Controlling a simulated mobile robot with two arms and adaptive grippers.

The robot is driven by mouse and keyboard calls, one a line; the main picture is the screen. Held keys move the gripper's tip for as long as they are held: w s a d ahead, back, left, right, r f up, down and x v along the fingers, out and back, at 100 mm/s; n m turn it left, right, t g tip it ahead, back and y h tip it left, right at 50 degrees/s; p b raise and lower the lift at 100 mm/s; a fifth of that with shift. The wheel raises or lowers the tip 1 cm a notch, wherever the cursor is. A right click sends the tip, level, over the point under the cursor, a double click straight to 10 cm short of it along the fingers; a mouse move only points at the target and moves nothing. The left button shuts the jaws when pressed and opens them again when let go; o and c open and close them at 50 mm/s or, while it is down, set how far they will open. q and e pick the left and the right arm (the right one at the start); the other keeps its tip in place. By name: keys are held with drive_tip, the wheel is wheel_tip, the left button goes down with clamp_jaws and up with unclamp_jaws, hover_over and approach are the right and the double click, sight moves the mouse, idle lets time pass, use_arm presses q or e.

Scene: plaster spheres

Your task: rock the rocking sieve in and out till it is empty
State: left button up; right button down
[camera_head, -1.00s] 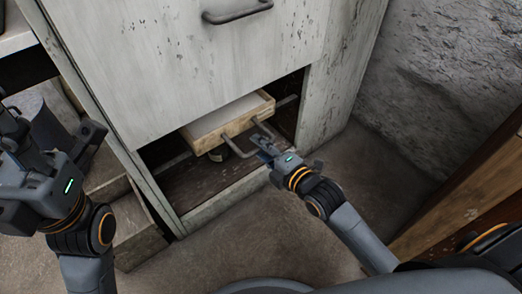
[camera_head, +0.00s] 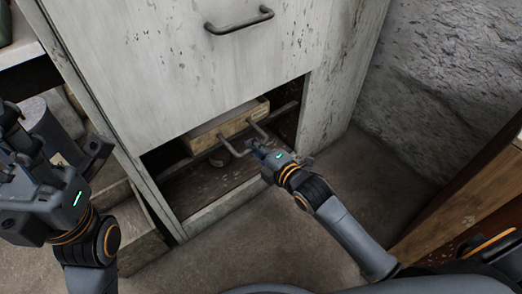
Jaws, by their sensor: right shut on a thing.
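The rocking sieve (camera_head: 233,124) is a shallow wooden frame in the low opening of a pale cabinet. Only its front part shows; the rest is hidden behind the panel above. A thin strip of its pale inside shows, but I cannot tell how much lies in it. A bent metal handle (camera_head: 235,151) juts from its front. My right gripper (camera_head: 256,148) is shut on the handle, at its near right end. My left gripper (camera_head: 58,146) is open and empty at the left, apart from the sieve.
The cabinet panel (camera_head: 185,75) with a dark pull handle (camera_head: 239,20) hangs above the opening. Bars run beside the sieve, over a dark speckled floor inside. A rough stone wall (camera_head: 440,85) stands at right. Bare floor lies in front.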

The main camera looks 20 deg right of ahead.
sight(234, 126)
drive_tip(key=x, duration=0.3)
drive_tip(key=r+x, duration=0.1)
drive_tip(key=x, duration=0.2)
drive_tip(key=r+p+x, duration=0.1)
drive_tip(key=x, duration=0.3)
drive_tip(key=shift+w+r, duration=0.1)
drive_tip(key=shift+w, duration=0.1)
drive_tip(key=c, duration=1.4)
unclamp_jaws()
drive_tip(key=shift+s, duration=0.1)
drive_tip(key=v, duration=1.1)
drive_tip(key=shift+s+d+r, duration=0.1)
drive_tip(key=shift+s+d, duration=0.05)
drive_tip(key=shift+s, duration=0.25)
